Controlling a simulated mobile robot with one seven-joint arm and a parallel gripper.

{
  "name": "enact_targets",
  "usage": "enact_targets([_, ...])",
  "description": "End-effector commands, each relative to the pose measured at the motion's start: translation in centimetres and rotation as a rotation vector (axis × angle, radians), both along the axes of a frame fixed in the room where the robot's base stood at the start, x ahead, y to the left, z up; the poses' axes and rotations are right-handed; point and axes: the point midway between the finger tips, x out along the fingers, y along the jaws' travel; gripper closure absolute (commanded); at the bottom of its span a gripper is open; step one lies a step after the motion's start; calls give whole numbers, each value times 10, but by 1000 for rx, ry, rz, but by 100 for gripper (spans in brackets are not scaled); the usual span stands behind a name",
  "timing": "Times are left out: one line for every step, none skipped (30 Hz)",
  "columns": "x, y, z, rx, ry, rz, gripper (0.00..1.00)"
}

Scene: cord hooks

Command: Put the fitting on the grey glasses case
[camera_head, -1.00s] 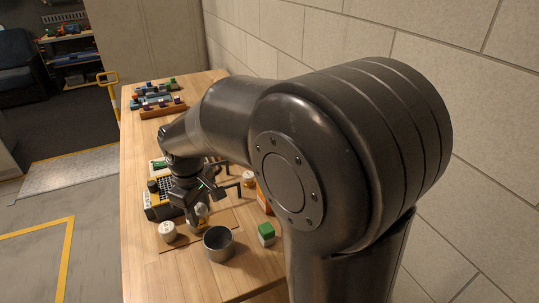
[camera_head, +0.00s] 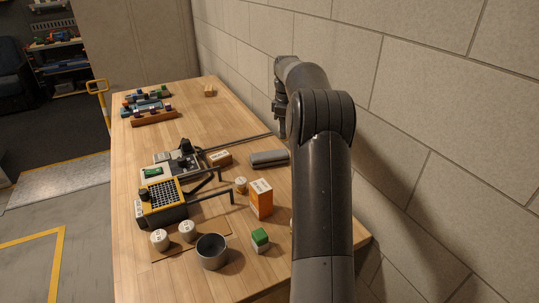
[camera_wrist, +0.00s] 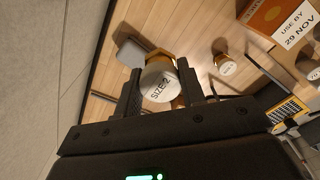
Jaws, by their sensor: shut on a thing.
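My gripper (camera_head: 281,132) is raised near the wall, beyond the grey glasses case (camera_head: 269,158) in the head view. In the wrist view my gripper (camera_wrist: 162,74) is shut on a fitting (camera_wrist: 160,84) with a white top marked "SIZE 2" and a brass-coloured body. The held fitting cannot be made out in the head view. The grey glasses case lies flat on the table; in the wrist view it (camera_wrist: 130,50) shows beyond the fitting, partly hidden by a finger. The gap between fitting and case is hard to judge.
An orange box (camera_head: 261,198) and a small white-topped fitting (camera_head: 241,186) stand near the case. Two similar white-topped pieces (camera_head: 160,240) (camera_head: 187,231), a grey cup (camera_head: 212,252) and a green-topped block (camera_head: 260,238) are nearer. A yellow-black device (camera_head: 162,202) has protruding bars.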

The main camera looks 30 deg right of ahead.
Motion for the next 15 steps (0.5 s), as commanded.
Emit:
enact_targets([0, -13, -1, 1, -1, -3, 88])
enact_targets([-1, -18, -1, 3, -1, -3, 88])
enact_targets([-1, -23, -1, 3, -1, -2, 88])
enact_targets([-1, -26, -2, 3, -1, -1, 88])
enact_targets([0, -27, -3, 4, -1, 0, 88])
enact_targets([2, -27, -5, 4, -1, 1, 88])
enact_targets([5, -25, -7, 4, -1, 2, 88])
enact_targets([9, -23, -10, 4, -1, 3, 88])
enact_targets([14, -17, -15, 4, 0, 3, 88])
enact_targets([19, -13, -19, 5, 1, 3, 88])
enact_targets([24, -8, -23, 4, 0, 4, 88])
enact_targets([31, -2, -29, 4, 0, 4, 88])
enact_targets([36, 3, -33, 4, -1, 3, 88])
enact_targets([42, 7, -37, 4, -1, 4, 88])
enact_targets([49, 14, -43, 4, -1, 4, 88])
